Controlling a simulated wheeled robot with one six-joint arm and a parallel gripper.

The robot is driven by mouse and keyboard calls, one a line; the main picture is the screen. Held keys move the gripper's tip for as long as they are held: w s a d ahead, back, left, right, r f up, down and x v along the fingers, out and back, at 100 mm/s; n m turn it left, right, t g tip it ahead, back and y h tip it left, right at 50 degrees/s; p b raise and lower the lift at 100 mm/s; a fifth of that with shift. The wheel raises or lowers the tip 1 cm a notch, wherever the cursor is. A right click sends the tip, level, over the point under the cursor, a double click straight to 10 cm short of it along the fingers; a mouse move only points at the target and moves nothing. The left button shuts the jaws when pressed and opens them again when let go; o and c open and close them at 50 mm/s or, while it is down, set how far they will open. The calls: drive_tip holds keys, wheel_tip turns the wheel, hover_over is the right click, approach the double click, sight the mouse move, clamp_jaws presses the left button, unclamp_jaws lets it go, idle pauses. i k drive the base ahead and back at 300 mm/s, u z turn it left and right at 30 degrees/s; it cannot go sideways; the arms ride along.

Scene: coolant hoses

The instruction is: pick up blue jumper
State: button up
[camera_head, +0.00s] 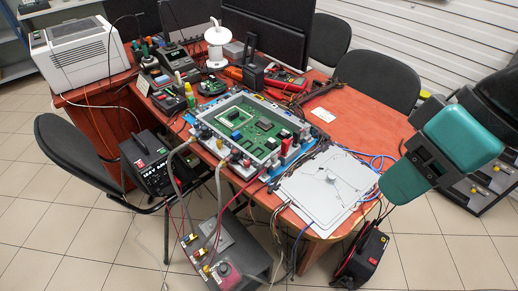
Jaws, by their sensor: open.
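Several thin blue wires (372,160) loop on the red table beside the right edge of the flat pale panel (325,188). Another blue wire (299,246) hangs off the front edge. Small blue parts (236,135) show on the green circuit board (255,125). I cannot tell which of these is the blue jumper. My teal and dark grey gripper (402,180) comes in from the right, beside the panel and the blue wires in the picture. It is open, and I see nothing held in it. Its jaws are partly hidden by its own body.
The red table (385,125) is crowded with meters, tools and a white printer-like box (80,55) at left. A grey box with cables (235,255) stands in front. Black chairs (380,80) ring the table.

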sight(236, 135)
drive_tip(key=u, duration=0.45)
drive_tip(key=k, duration=1.05)
drive_tip(key=u, duration=1.55)
drive_tip(key=i, duration=0.9)
drive_tip(key=z, duration=0.45)
drive_tip(key=i, duration=0.65)
drive_tip(key=z, duration=0.9)
drive_tip(key=i, duration=0.3)
drive_tip(key=z, duration=0.25)
